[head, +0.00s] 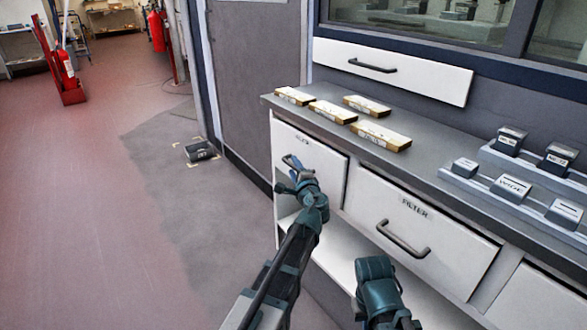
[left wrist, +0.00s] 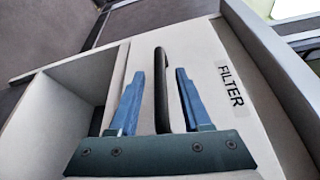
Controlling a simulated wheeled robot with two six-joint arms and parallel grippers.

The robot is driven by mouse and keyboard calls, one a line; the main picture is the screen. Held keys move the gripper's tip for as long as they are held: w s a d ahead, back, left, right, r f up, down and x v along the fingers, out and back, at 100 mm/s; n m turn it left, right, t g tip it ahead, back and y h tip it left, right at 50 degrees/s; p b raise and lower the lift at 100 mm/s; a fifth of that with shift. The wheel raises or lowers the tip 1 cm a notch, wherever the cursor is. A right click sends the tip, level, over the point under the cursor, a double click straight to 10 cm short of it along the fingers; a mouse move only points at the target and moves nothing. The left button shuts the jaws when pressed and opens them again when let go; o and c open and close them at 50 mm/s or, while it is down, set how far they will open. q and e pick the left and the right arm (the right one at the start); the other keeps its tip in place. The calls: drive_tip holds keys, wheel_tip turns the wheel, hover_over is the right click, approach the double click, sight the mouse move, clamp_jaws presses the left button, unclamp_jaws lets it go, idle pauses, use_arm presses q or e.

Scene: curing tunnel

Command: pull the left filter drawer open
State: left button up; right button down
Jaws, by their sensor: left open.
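The left filter drawer (head: 325,167) is a white front under the counter, and it looks flush with the cabinet. Its FILTER label also shows in the left wrist view (left wrist: 230,85). My left gripper (head: 289,165) is at this drawer's front, by its dark bar handle. In the left wrist view, the handle (left wrist: 161,90) stands between the two blue fingers of my open left gripper (left wrist: 159,76), with gaps on both sides. In the head view my gripper partly covers the handle. Part of my right arm shows at the bottom, but its fingers do not show.
A second FILTER drawer (head: 425,232) with its own handle is to the right, shut. The grey counter (head: 425,165) above holds several gold-edged flat filters (head: 380,135) and small labelled blocks (head: 510,188). A dark box (head: 200,151) lies on the floor. The floor at left is mostly clear.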

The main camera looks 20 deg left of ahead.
use_arm(q)
drive_tip(key=shift+w+a, duration=0.25)
drive_tip(key=shift+w, duration=0.15)
clamp_jaws()
idle(1.3)
